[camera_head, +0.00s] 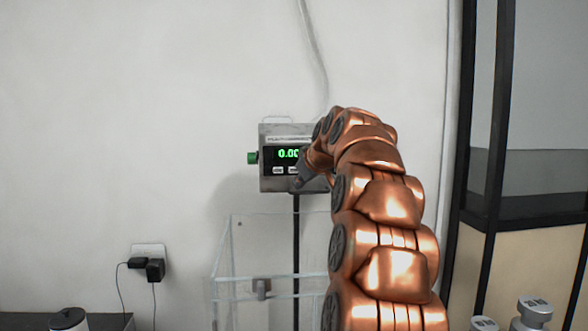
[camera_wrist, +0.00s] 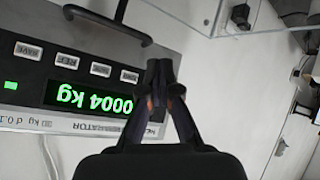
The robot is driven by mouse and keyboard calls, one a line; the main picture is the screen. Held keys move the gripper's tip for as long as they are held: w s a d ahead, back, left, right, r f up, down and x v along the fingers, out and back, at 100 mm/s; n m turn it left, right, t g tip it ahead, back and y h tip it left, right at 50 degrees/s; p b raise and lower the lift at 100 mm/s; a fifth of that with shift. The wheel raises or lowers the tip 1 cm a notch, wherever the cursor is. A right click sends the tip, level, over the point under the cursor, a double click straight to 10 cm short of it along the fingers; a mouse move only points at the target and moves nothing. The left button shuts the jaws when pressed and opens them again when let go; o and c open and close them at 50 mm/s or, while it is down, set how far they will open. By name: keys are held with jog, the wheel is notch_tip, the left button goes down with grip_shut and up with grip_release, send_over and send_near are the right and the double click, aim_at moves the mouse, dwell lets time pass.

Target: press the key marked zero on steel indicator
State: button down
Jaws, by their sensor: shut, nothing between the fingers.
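The steel indicator (camera_head: 267,183) is a grey box on a dark post against the wall, with a lit green display. In the wrist view its panel (camera_wrist: 25,78) appears upside down, with digits ending in 0004 kg. A row of pale keys runs along the display: one reads like REF (camera_wrist: 64,60), and the two nearest my gripper, (camera_wrist: 100,69) and (camera_wrist: 129,76), are too small to read surely. My gripper (camera_wrist: 159,66) is shut and empty, its tips beside the end key; contact cannot be told. In the head view my arm hides the indicator's right part.
A clear-walled box (camera_head: 222,270) stands below the indicator. Metal weights (camera_head: 535,312) stand at lower right, near a dark-framed partition (camera_head: 475,215). Plugs (camera_head: 155,269) sit in a wall socket at left.

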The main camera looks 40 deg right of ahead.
aim_at(296, 172)
jog(key=w+d+p, duration=0.4)
jog(key=w, duration=0.1)
jog(key=shift+w+d+r, duration=0.25)
jog(key=shift+w+r, duration=0.15)
jog(key=shift+r, duration=0.05)
jog(key=shift+w+r, duration=0.1)
jog(key=shift+w, duration=0.05)
dwell(1.2)
jog(key=shift+w+d+p, duration=0.2)
jog(key=shift+p, duration=0.15)
jog(key=shift+w+d, duration=0.2)
jog(key=shift+w, duration=0.1)
dwell(0.8)
dwell(0.3)
jog(key=shift+s+a+b, duration=0.45)
jog(key=shift+s+b, duration=0.2)
